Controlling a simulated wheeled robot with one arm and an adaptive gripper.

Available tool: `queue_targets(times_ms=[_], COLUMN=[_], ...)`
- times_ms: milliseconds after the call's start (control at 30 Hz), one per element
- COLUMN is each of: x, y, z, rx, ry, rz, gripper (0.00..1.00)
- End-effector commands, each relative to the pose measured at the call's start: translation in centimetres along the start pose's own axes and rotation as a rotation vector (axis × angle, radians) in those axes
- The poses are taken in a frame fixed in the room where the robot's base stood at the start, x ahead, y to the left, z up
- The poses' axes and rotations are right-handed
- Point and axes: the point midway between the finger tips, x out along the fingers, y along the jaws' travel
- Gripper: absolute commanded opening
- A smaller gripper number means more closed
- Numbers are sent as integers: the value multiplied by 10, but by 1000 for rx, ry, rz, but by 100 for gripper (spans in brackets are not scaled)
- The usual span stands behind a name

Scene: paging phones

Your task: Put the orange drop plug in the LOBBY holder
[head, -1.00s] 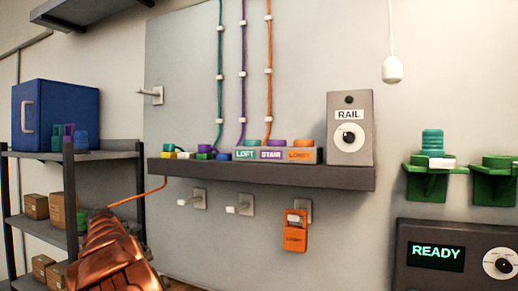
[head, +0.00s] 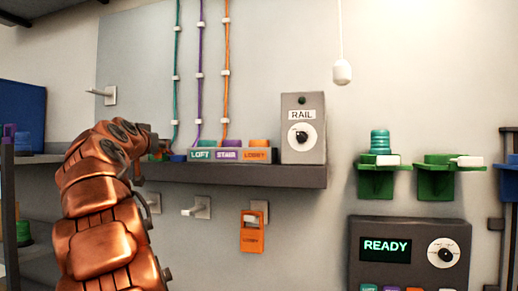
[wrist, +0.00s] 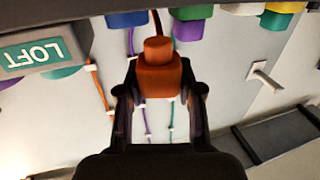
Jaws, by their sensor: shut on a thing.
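In the wrist view my gripper (wrist: 160,88) is shut on the orange plug (wrist: 158,74), which has a narrower end and a cord running away from it. In the head view my arm hides the plug and most of the gripper, at the left end of the dark shelf. The LOBBY label (head: 257,155) is on a grey block on the shelf, with an orange piece (head: 260,143) on top of it. An orange LOBBY tag (head: 251,238) hangs on a wall hook below. I cannot tell which of these is the holder.
LOFT (head: 201,155) and STAIR (head: 228,155) labels sit left of LOBBY. The RAIL box (head: 303,130) stands at the shelf's right end. Hooks stick out below the dark shelf (head: 270,176). Green wall brackets (head: 376,180) and a READY panel (head: 410,246) are at right.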

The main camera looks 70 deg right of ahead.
Motion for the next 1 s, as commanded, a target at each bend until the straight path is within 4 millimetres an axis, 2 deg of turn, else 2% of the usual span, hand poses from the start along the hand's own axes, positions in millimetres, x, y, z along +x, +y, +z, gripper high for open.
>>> queue_targets(times_ms=[33,200,300,400,667,1000], x=[-4,-24,-37,-46,-64,-79], y=[18,80,108,128,157,177], z=[-12,-42,-54,-62,-72,-80], rx=[6,6,5,3,0,1], ry=[8,7,5,5,1,4], rz=[44,200,274,325,402,453], gripper=[1,1,1,1,1,1])
